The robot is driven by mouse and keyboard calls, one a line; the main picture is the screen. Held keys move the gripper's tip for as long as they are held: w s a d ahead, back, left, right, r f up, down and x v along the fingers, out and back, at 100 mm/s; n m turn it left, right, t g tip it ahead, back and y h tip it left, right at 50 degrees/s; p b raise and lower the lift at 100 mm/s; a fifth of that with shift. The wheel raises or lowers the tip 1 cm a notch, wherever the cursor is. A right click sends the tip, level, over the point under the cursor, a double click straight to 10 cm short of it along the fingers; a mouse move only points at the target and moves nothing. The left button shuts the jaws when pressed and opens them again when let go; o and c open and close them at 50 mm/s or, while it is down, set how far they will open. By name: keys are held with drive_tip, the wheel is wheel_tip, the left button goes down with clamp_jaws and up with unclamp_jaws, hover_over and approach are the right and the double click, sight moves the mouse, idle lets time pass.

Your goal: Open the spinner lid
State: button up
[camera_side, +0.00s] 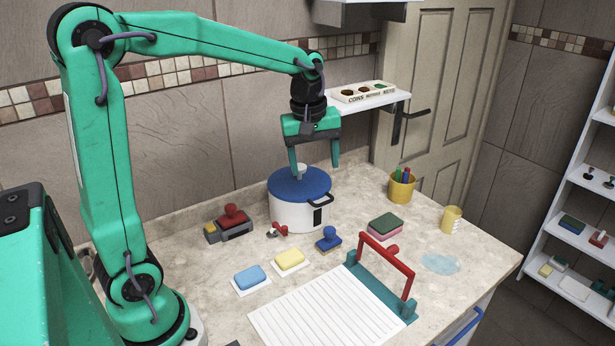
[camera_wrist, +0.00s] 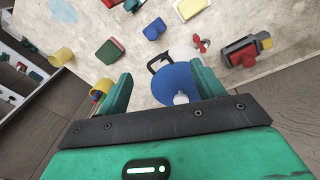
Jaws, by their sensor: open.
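The spinner is a white round tub (camera_side: 296,216) with a blue lid (camera_side: 306,186), standing near the back of the counter. The lid looks closed on the tub. A pale knob (camera_side: 301,169) stands up from the lid. A black handle or latch (camera_side: 321,200) is on the tub's right side. My gripper (camera_side: 317,172) is open above the lid, its two green fingers pointing down, the left one close to the knob. In the wrist view the blue lid (camera_wrist: 170,84) and the white knob (camera_wrist: 181,98) show between the fingers (camera_wrist: 162,82), the knob nearer the right finger.
A red-knobbed stamp (camera_side: 232,222) sits left of the spinner. Blue and yellow sponges (camera_side: 290,260), a blue stamp (camera_side: 328,239) and a teal clamp with red bar (camera_side: 388,264) lie in front. A pen cup (camera_side: 401,187) stands right. A shelf (camera_side: 372,102) hangs behind.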

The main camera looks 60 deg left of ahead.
sight(326, 194)
drive_tip(key=w+a+f+n, duration=0.1)
drive_tip(key=w, duration=0.1)
drive_tip(key=w+a+f+n+g, duration=0.1)
drive_tip(key=w+f+n, duration=0.1)
drive_tip(key=w+a+f+n, duration=0.1)
drive_tip(key=w+f+n, duration=0.1)
drive_tip(key=shift+a+g, duration=0.1)
drive_tip(key=shift+g, duration=0.2)
drive_tip(key=shift+f, duration=0.1)
drive_tip(key=shift+s+f, duration=0.1)
drive_tip(key=shift+f, duration=3.7)
